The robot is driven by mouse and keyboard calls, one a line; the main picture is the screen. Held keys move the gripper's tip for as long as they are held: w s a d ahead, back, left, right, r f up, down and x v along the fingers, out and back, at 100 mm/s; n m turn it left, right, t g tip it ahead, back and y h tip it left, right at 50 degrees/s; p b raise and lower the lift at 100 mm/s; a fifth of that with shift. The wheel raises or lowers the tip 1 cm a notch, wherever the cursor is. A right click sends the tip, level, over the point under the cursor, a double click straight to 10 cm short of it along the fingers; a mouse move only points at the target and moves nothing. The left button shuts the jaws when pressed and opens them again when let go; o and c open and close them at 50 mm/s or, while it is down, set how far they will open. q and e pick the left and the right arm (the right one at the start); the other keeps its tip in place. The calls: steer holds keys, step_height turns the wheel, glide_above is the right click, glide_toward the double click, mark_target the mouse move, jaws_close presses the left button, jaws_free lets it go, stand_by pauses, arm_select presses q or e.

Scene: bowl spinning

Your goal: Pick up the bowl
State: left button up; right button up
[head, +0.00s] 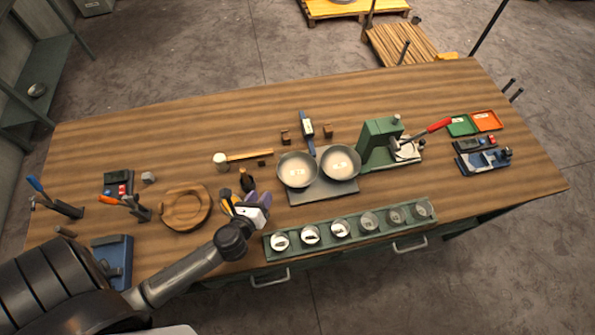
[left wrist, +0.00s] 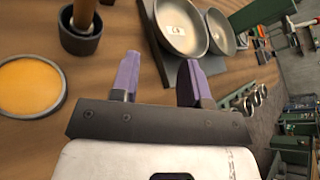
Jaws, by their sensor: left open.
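Two shallow grey metal bowls stand side by side on a dark flat plate (head: 325,193) near the table's middle. I cannot tell which one the task means. My left gripper (head: 246,205) is open and empty, left of the bowls and apart from them. Its purple fingers (left wrist: 160,78) show spread. My right gripper is not in view.
A row of several jars in a green rack (head: 350,230) lies along the front edge. A dark cup with a wooden handle (left wrist: 80,38) and a yellow-filled dish (left wrist: 30,85) lie near the left gripper. A green press (head: 380,143) stands right of the bowls. A round wooden tray (head: 165,208) lies left.

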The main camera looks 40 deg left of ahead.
arm_select(q)
steer(key=n, duration=0.2)
glide_toward(283, 162)
steer(key=shift+x, duration=2.9)
steer(key=shift+r, duration=0.1)
jaws_close()
